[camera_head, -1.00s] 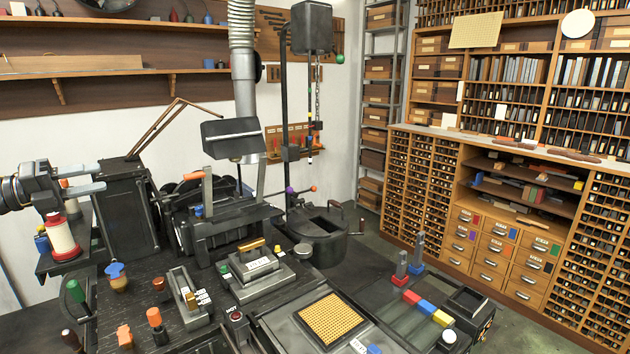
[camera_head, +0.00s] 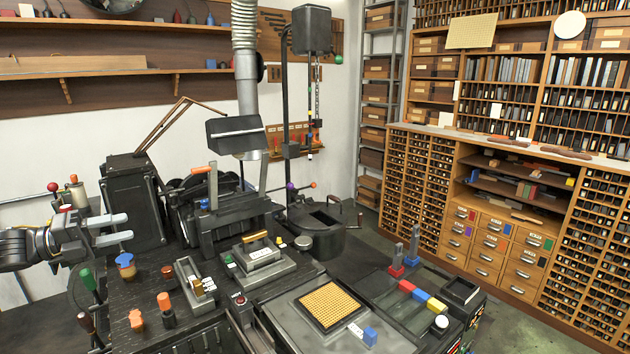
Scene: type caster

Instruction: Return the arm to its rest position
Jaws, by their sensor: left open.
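My left gripper (camera_head: 118,229) is at the left edge of the head view, with its two pale fingers pointing right. The fingers are apart with nothing between them. It hangs above the left end of the dark workbench (camera_head: 135,298), in front of a tall black box (camera_head: 130,190). My right gripper does not show. My left arm (camera_head: 25,248) comes in from the left edge.
A yellow grid plate (camera_head: 328,305) lies at the front. A type cabinet (camera_head: 490,245) fills the right side.

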